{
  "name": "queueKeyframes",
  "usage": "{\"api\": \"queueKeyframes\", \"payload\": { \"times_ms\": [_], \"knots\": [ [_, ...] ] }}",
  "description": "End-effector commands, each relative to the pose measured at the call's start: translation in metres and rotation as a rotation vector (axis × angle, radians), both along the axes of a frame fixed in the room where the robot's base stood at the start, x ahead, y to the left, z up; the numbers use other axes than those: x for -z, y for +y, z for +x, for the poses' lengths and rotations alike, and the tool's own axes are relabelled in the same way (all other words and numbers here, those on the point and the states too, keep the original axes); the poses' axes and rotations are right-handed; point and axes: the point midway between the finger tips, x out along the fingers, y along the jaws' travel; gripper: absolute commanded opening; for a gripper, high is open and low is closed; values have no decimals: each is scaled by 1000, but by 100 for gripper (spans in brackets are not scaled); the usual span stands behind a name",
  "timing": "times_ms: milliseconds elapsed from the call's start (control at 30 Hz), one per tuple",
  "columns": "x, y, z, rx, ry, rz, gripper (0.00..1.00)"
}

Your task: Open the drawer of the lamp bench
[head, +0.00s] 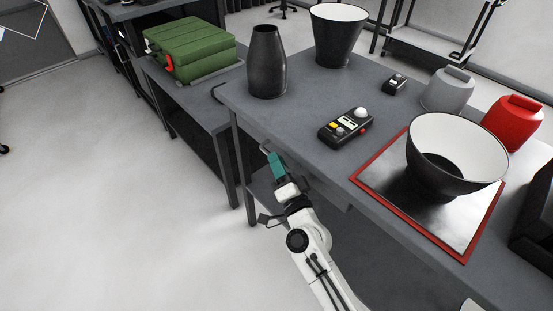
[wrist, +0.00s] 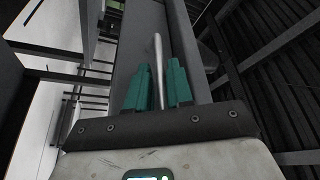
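The grey bench (head: 300,92) carries lamp-like parts on its top. My gripper (head: 272,158) is at the bench's front side, just below the top's edge, with its teal fingers pointing toward the bench. In the wrist view, a slim silver bar handle (wrist: 159,60) stands upright in the picture against a grey front panel (wrist: 132,55). The teal fingers (wrist: 161,82) are apart, one on each side of the handle, with visible gaps. I cannot tell how deep the handle sits between them. The drawer front is mostly hidden in the head view; no open gap shows.
On the bench are a dark vase-shaped shade (head: 267,62), a control box (head: 345,128), and a black bowl (head: 457,160) on a red-edged plate (head: 372,181). A lower bench with a green case (head: 190,48) stands at left. The floor (head: 110,200) at left is clear.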

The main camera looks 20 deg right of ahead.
Motion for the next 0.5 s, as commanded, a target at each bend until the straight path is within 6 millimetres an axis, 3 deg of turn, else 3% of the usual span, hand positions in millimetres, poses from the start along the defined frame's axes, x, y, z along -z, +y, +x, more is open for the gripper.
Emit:
{"api": "queueKeyframes", "payload": {
  "times_ms": [133, 433, 500],
  "knots": [
    [-2, -1, 10, 0, 0, 0, 21],
    [-2, 0, 11, 0, 0, -1, 21],
    [-2, 0, 11, 0, 0, 0, 15]
  ]
}}
